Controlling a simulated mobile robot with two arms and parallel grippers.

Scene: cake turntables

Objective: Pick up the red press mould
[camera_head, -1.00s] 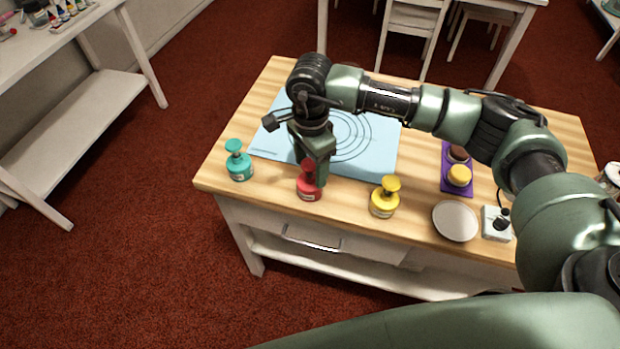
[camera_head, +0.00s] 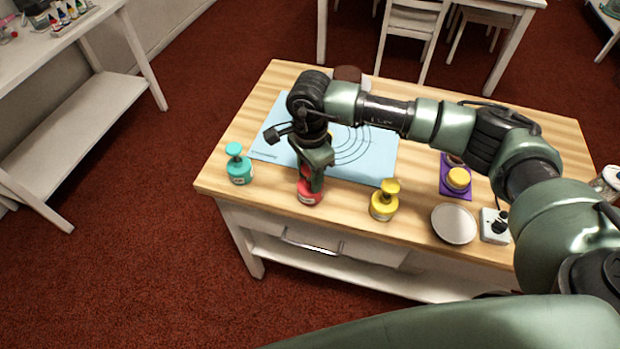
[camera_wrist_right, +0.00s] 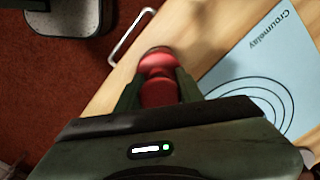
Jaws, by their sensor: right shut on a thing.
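The red press mould (camera_head: 310,195) stands near the front edge of the wooden table, and its upper part is hidden by my right gripper in the head view. My right gripper (camera_head: 312,178) comes down over it from above and is shut on it. In the right wrist view the red mould (camera_wrist_right: 159,82) sits between the two fingers of my gripper (camera_wrist_right: 160,92). It looks upright and still at table height; I cannot tell whether its base is clear of the table. My left gripper is not in view.
A teal mould (camera_head: 238,165) stands left and a yellow mould (camera_head: 385,200) right of the red one. A light blue mat (camera_head: 375,160) lies behind. Farther right are a round plate (camera_head: 454,224), a purple tray (camera_head: 455,192) and a small white box (camera_head: 494,226).

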